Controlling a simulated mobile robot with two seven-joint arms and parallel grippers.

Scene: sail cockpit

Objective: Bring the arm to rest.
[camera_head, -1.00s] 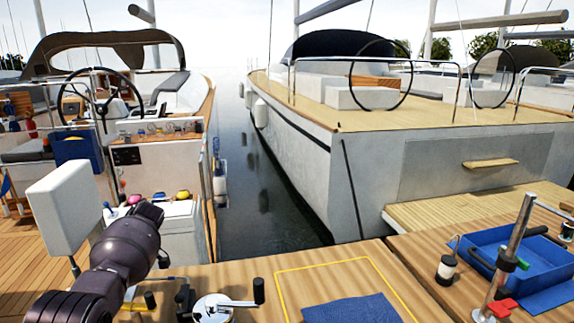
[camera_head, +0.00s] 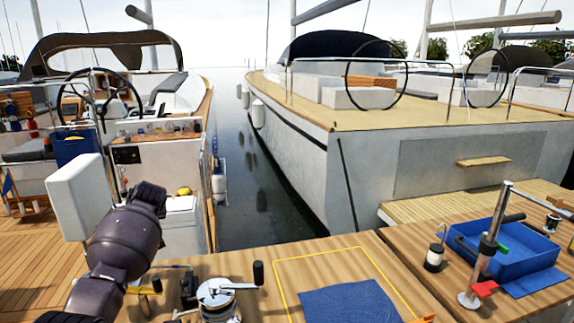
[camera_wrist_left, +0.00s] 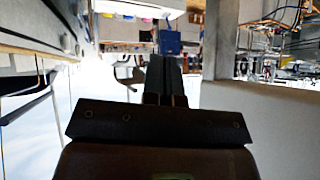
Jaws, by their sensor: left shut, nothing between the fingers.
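My left arm (camera_head: 125,240) is dark and comes in from the lower left in the head view, reaching up over the left end of the wooden table (camera_head: 255,268). Its gripper is hidden behind the arm there. In the left wrist view my left gripper (camera_wrist_left: 166,62) shows with its two dark fingers together and nothing between them. It points toward a blurred background with a blue object (camera_wrist_left: 170,37). No held object is visible. My right gripper is in neither view.
A silver winch (camera_head: 217,293) and a blue cloth (camera_head: 350,303) inside a yellow outline are on the table. A white box (camera_head: 80,195) stands behind the arm. At right are a blue tray (camera_head: 515,262), a metal post (camera_head: 488,250) and a small lantern (camera_head: 434,258).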

